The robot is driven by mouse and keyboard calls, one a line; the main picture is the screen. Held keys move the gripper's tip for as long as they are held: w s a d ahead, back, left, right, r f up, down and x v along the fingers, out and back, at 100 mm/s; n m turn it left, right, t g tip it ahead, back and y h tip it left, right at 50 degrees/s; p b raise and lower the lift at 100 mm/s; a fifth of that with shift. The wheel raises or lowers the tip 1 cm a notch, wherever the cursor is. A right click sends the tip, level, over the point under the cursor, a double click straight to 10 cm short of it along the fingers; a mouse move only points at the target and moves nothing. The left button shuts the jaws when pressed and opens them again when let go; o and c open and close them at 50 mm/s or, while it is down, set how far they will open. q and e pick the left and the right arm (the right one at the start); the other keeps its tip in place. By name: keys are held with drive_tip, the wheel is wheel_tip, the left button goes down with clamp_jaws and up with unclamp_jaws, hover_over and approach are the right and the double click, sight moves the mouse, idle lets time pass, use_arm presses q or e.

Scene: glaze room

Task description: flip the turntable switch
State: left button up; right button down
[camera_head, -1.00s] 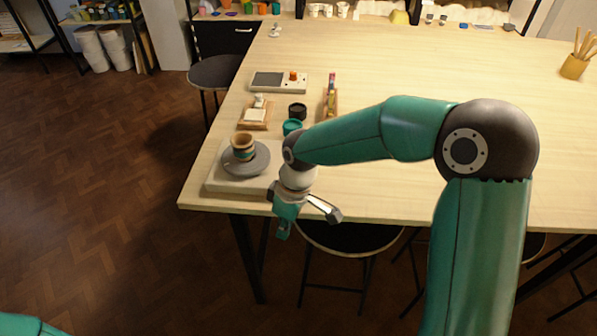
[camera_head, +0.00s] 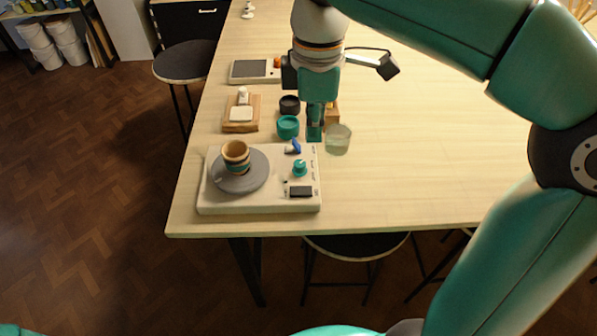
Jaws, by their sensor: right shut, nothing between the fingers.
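The turntable unit (camera_head: 257,204) is a cream box at the near left of the table. Its grey disc (camera_head: 260,177) carries a small banded pot (camera_head: 236,158). On the unit's right side are a blue-tipped lever (camera_head: 293,147), a teal knob (camera_head: 300,168) and a black rectangular part (camera_head: 301,191). I cannot tell which way the lever is set. My right gripper (camera_head: 315,133) points down just beyond the unit's back right corner, near the lever. It is shut and empty; contact with the lever cannot be told. My left gripper is out of view.
A teal cup (camera_head: 288,126), a black cup (camera_head: 289,105) and a clear glass (camera_head: 338,139) stand close around my right gripper. A wooden tray (camera_head: 240,126) and a scale-like device (camera_head: 250,71) lie farther back. The table right of the glass is clear.

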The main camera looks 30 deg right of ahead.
sight(307, 190)
drive_tip(key=shift+w+a, duration=0.1)
drive_tip(key=shift+a, duration=0.1)
use_arm(q)
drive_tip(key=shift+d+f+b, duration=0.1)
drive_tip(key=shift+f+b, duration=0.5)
drive_tip(key=shift+b, duration=0.05)
use_arm(e)
wheel_tip(307, 190, down, 14)
drive_tip(key=shift+w+f, duration=0.1)
drive_tip(key=shift+a, duration=0.1)
